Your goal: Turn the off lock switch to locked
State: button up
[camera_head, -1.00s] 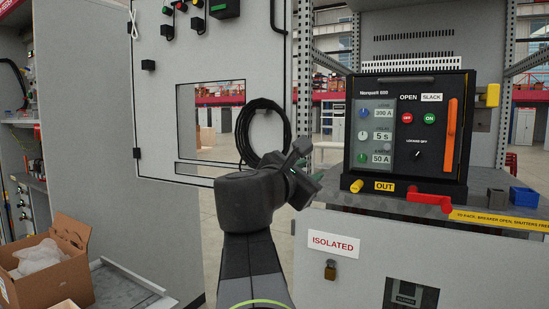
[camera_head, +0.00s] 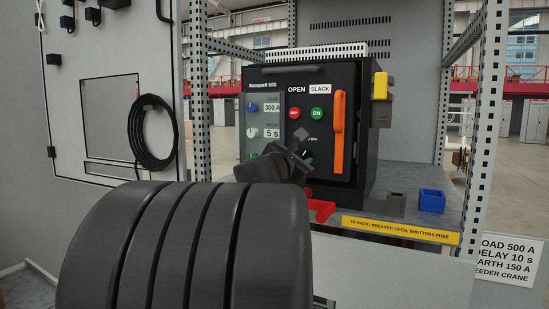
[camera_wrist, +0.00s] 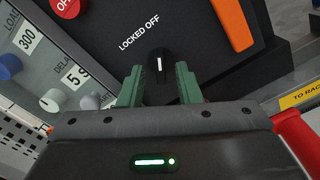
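The off lock switch (camera_wrist: 160,63) is a black rotary knob with a white pointer mark, on the dark breaker panel below the printed words LOCKED OFF (camera_wrist: 139,34). In the wrist view its mark runs nearly upright in the picture, at a slant to the tilted lettering. My gripper (camera_wrist: 161,83) is open, with one green finger to each side of the knob's lower part. I cannot tell whether the fingers touch it. In the head view my gripper (camera_head: 303,157) is in front of the panel's lower middle and mostly hides the knob.
The breaker panel (camera_head: 283,86) carries a red button (camera_head: 294,113), a green button (camera_head: 317,114) and an orange handle (camera_head: 339,132). Left are dials with 300 A and 5 s labels. A red handle (camera_head: 321,210) and blue bin (camera_head: 431,201) are on the shelf in front. A rack post (camera_head: 487,120) stands right.

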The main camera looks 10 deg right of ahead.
jog(key=shift+d, duration=0.1)
grip_shut()
jog(key=shift+f+b, duration=0.1)
jog(key=shift+b, duration=0.25)
jog(key=shift+f+m+b, duration=0.15)
jog(key=shift+m+b, duration=0.85)
jog(key=shift+b, duration=0.2)
jog(key=m+b, duration=0.2)
jog(key=b, duration=0.1)
jog(key=shift+m, duration=0.3)
jog(key=m+b, duration=0.5)
jog(key=shift+r+m+b, duration=0.25)
jog(key=shift+m+b, duration=0.6)
jog(key=shift+m, duration=0.15)
